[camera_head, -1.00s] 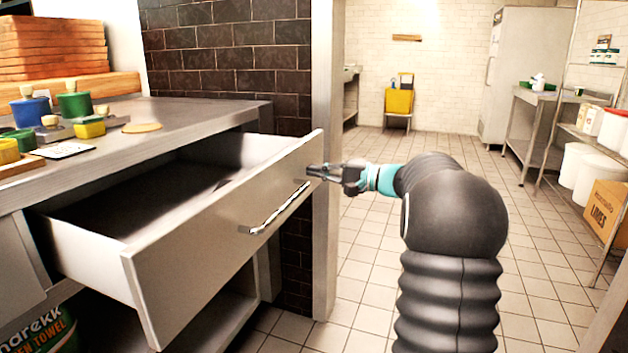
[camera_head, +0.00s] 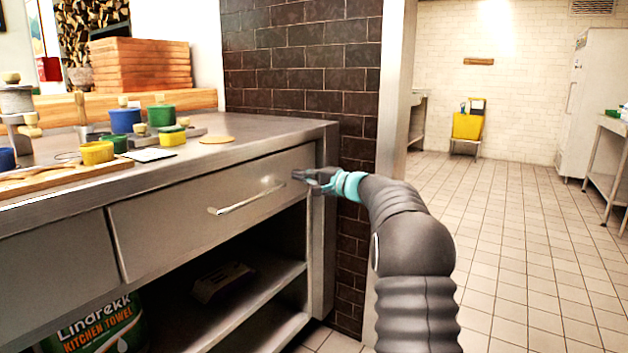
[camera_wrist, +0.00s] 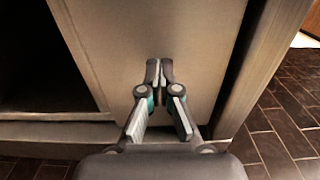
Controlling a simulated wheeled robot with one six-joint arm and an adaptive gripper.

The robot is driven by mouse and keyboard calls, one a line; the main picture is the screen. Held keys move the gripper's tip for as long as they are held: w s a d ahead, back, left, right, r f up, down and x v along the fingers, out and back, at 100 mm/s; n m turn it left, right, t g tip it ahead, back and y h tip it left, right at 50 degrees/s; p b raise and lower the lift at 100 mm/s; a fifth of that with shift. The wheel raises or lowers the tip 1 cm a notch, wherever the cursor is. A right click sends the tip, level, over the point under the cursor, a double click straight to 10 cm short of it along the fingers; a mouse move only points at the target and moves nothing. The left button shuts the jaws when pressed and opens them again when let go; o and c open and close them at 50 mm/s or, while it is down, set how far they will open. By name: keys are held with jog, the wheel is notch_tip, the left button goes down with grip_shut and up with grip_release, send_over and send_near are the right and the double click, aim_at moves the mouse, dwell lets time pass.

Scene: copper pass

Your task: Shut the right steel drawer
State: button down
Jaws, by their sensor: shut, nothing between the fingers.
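The right steel drawer (camera_head: 165,225) sits under the steel counter, its front looking about flush with the counter's frame. It has a bar handle (camera_head: 245,197) on its front. My gripper (camera_head: 297,175) is shut and empty, with its fingertips at the right end of the drawer front, right of the handle. In the wrist view my gripper (camera_wrist: 159,66) points at the drawer front (camera_wrist: 190,30), and the fingertips appear to touch it. I cannot tell whether a small gap remains around the drawer front.
The steel counter (camera_head: 285,128) holds coloured pots, boards and a stack of wooden trays (camera_head: 140,65). Below the drawer is an open shelf (camera_head: 255,290) with a kitchen towel pack (camera_head: 100,325). A dark brick wall (camera_head: 300,60) stands behind. The tiled floor (camera_head: 520,230) at right is clear.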

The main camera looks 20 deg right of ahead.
jog(key=shift+w+a+r, duration=0.15)
jog(key=shift+w+a, duration=0.3)
jog(key=shift+w, duration=0.05)
jog(key=shift+a+r, duration=0.1)
